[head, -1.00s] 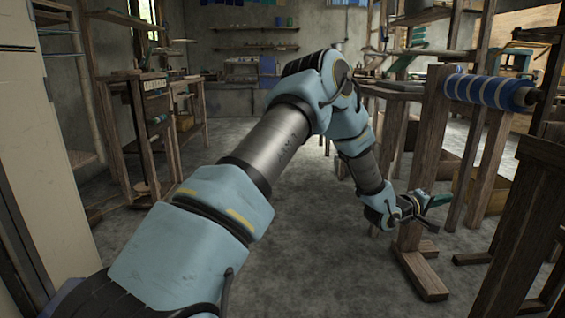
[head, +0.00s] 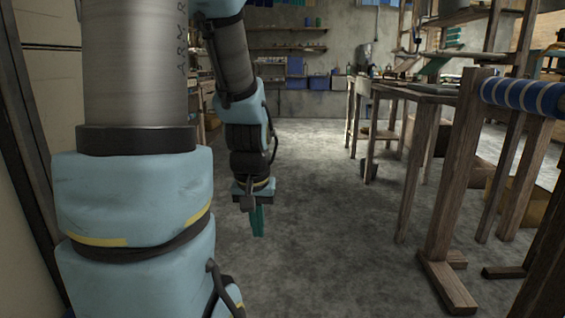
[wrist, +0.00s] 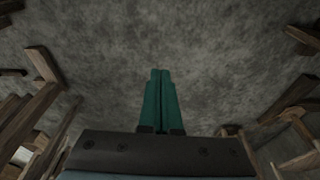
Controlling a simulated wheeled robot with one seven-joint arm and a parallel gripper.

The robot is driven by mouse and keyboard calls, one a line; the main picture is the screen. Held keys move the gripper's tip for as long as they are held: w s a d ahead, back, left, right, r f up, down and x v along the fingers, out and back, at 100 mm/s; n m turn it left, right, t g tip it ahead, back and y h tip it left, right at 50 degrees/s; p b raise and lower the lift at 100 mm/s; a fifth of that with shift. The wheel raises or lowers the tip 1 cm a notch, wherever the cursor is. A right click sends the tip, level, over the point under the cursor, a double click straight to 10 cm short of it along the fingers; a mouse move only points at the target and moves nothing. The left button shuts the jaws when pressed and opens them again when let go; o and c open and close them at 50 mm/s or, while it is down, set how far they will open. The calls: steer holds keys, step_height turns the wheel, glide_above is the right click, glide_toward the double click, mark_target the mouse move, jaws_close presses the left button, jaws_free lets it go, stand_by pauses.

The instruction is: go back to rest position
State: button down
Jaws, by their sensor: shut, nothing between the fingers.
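My gripper (head: 258,221) hangs below my arm in the head view, left of the middle, with its green fingers pointing down at the grey floor. In the wrist view the two green fingers of my gripper (wrist: 160,100) lie side by side, closed together, with nothing between them. Only bare floor (wrist: 215,50) shows beyond the fingertips. The gripper touches nothing that I can see.
The wooden loom frame (head: 450,180) with a blue and white striped roll (head: 522,96) stands at the right. A wooden table (head: 412,93) stands behind it. Shelves (head: 285,49) line the back wall. The floor in the middle (head: 320,200) is clear.

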step_height(320, 180, up, 35)
steer(key=s+a+p, duration=0.1)
steer(key=s+p, duration=0.1)
steer(key=p, duration=3.3)
steer(key=shift+s+a+g, duration=0.2)
steer(key=shift+s+g, duration=0.1)
